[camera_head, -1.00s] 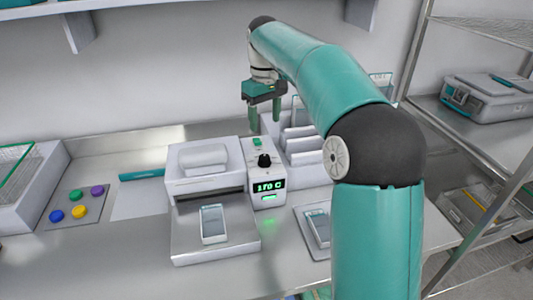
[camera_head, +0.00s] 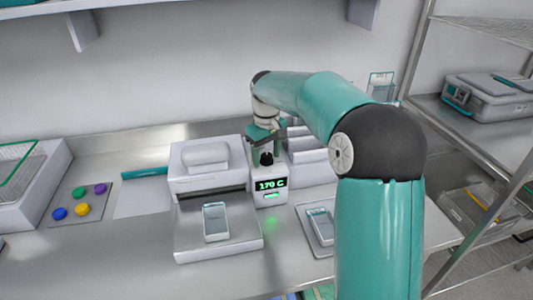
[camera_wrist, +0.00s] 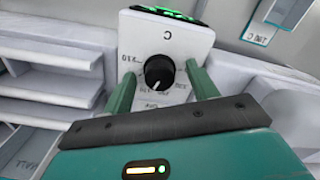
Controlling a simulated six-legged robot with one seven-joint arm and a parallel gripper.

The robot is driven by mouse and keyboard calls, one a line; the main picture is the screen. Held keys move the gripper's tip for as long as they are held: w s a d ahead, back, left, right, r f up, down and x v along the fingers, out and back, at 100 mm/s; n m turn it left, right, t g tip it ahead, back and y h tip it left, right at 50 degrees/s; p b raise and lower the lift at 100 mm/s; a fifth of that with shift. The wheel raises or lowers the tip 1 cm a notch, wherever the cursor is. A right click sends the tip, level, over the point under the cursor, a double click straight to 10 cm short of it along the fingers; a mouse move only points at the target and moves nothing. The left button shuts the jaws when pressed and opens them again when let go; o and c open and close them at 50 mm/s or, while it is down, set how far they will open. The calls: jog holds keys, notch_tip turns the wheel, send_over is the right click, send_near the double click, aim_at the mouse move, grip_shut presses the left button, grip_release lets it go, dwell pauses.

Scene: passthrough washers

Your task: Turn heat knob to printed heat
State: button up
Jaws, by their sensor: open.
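The black heat knob (camera_head: 266,159) sits on top of a white control box (camera_head: 272,199). The box's green display (camera_head: 270,184) reads 170 C. In the wrist view the knob (camera_wrist: 159,71) shows a white pointer line, with small printed marks around it that are too small to read surely. My gripper (camera_head: 266,148) is just above the box. In the wrist view its two green fingers (camera_wrist: 158,84) are open, one on each side of the knob, with visible gaps to it. I cannot tell how far the fingertips reach down beside it.
A white press-like machine (camera_head: 207,178) stands left of the control box, with a pouch-like item (camera_head: 215,222) on its front plate. A tray (camera_head: 318,234) with a similar item lies to the right. White upright racks (camera_head: 307,150) stand close behind the box. Coloured discs (camera_head: 82,209) lie at left.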

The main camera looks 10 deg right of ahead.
jog(key=c, duration=1)
jog(key=shift+m, duration=0.3)
jog(key=m, duration=0.3)
jog(key=shift+m, duration=2.1)
jog(key=o, duration=1)
